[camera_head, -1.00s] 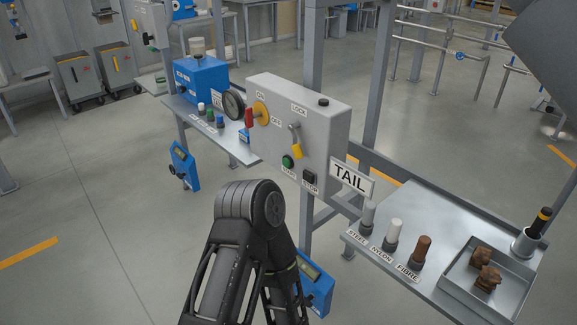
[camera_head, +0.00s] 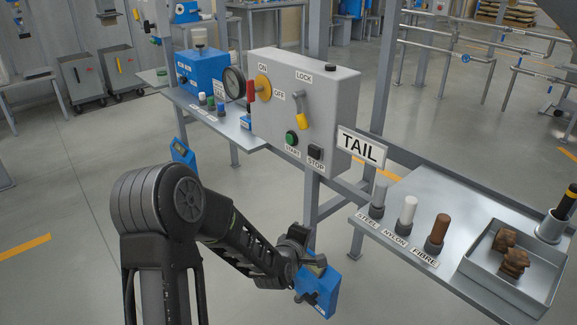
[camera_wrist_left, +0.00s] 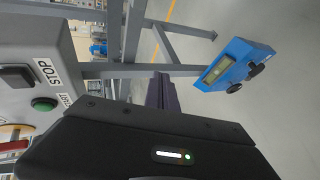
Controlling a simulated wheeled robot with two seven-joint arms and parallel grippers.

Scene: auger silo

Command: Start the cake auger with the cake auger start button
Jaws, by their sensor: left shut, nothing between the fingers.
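The grey control box (camera_head: 310,95) carries a green round button (camera_head: 291,138) labelled START and a black button (camera_head: 315,152) labelled STOP. The green button also shows in the left wrist view (camera_wrist_left: 43,104), at the left edge, with the black STOP button (camera_wrist_left: 16,76) above it. The box has a yellow and red ON/OFF switch (camera_head: 263,87) and a yellow padlock (camera_head: 302,121) under LOCK. My left gripper (camera_head: 318,266) is below the box, apart from the buttons. Its fingers (camera_wrist_left: 162,92) are together and empty. My right gripper is not visible.
A TAIL sign (camera_head: 360,149) sticks out beside the box. A steel shelf (camera_head: 420,190) at right holds steel, nylon and fibre pins and a tray (camera_head: 505,290) with brown pieces. A blue device (camera_head: 322,287) is close to my left gripper. A blue unit (camera_head: 200,70) stands left.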

